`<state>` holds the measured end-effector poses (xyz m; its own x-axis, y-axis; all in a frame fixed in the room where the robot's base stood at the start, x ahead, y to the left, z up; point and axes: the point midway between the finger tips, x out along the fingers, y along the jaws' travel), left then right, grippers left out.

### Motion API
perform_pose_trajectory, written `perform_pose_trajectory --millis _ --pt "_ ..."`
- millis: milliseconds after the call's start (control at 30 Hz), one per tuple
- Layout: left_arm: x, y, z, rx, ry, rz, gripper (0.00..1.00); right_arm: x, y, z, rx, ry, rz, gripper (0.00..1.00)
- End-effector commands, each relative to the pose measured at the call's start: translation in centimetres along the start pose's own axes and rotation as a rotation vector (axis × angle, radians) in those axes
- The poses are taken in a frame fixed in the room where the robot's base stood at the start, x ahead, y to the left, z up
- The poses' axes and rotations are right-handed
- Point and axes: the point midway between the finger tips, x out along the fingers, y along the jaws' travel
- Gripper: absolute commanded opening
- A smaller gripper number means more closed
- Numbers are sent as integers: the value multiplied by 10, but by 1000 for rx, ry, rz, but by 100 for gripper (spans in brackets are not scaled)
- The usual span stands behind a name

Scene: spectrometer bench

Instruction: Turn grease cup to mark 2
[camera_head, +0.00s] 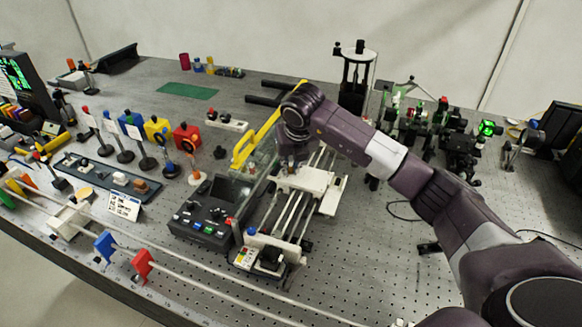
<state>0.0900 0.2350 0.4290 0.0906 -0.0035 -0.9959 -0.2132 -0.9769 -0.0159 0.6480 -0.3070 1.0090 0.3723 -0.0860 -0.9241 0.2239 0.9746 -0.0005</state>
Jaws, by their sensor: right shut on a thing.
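My right arm reaches in from the right, and its gripper (289,166) points down at the white carriage (312,180) of the rail stage. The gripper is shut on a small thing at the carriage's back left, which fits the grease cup. The cup is mostly hidden by the fingers, and its marks are too small to read. My left gripper is out of view.
A dark control box (213,208) with a screen stands left of the rail stage. A yellow bar (252,145) runs close behind the gripper. Coloured optics on posts (186,138) stand farther left. Perforated bench top (375,255) is clear at front right.

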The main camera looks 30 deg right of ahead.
Motion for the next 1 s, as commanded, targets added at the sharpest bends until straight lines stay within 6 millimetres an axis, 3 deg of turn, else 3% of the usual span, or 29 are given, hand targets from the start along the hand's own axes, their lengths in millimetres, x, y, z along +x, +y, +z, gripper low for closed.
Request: perform_pose_trajectory --millis 367,400,533,833,1000 --pt "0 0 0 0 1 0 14 -1 0 1 4 -2 -1 0" --pt "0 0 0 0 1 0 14 -1 0 1 4 -2 -1 16" --pt "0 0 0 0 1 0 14 -1 0 1 3 -1 -1 31" --pt "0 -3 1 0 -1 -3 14 -2 0 0 2 -1 -1 31" --pt "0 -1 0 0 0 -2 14 -21 0 2 1 -4 1 31"
